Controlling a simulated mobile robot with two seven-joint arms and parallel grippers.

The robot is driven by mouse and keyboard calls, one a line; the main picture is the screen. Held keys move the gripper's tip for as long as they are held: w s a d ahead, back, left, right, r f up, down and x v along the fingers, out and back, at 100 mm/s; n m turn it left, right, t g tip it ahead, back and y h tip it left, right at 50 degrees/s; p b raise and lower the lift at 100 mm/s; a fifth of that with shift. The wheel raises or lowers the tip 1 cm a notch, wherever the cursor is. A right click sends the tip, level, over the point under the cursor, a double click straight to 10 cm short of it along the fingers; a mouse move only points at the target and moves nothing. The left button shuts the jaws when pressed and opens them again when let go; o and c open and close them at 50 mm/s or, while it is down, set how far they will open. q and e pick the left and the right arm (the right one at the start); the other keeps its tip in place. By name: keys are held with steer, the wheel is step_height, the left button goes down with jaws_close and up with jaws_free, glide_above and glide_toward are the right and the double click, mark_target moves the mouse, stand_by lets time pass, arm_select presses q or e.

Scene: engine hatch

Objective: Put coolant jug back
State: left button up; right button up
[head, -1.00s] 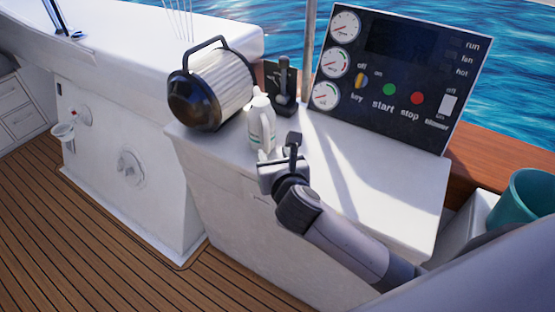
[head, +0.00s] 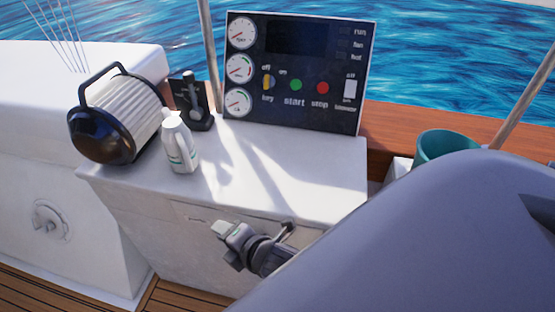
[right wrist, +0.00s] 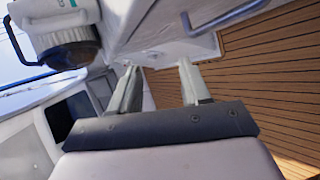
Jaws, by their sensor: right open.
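The coolant jug (head: 179,145), a white bottle with green marks, stands upright on the white counter (head: 300,175), just right of a ribbed white drum with a black end (head: 100,135). My right gripper (head: 223,242) is below the counter's front edge, in front of its front face, apart from the jug. Its two fingers (right wrist: 158,85) are spread with nothing between them in the right wrist view. My left gripper is not in view.
A black lever (head: 190,100) stands behind the jug. A gauge panel (head: 295,75) with buttons rises at the back of the counter. A teal bucket (head: 440,147) is at the right. The counter right of the jug is clear.

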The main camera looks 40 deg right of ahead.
steer(key=s+d+f+m, duration=0.2)
steer(key=s+m, duration=0.4)
steer(key=m, duration=0.3)
steer(key=s+d+f+m+g+y, duration=0.1)
steer(key=s+d+f+m, duration=0.1)
steer(key=s+f+m, duration=0.3)
steer(key=s+m, duration=0.1)
steer(key=m, duration=0.3)
steer(key=shift+s+f+m, duration=0.15)
steer(key=shift+f+m, duration=0.15)
steer(key=shift+m, duration=0.1)
steer(key=shift+a, duration=0.1)
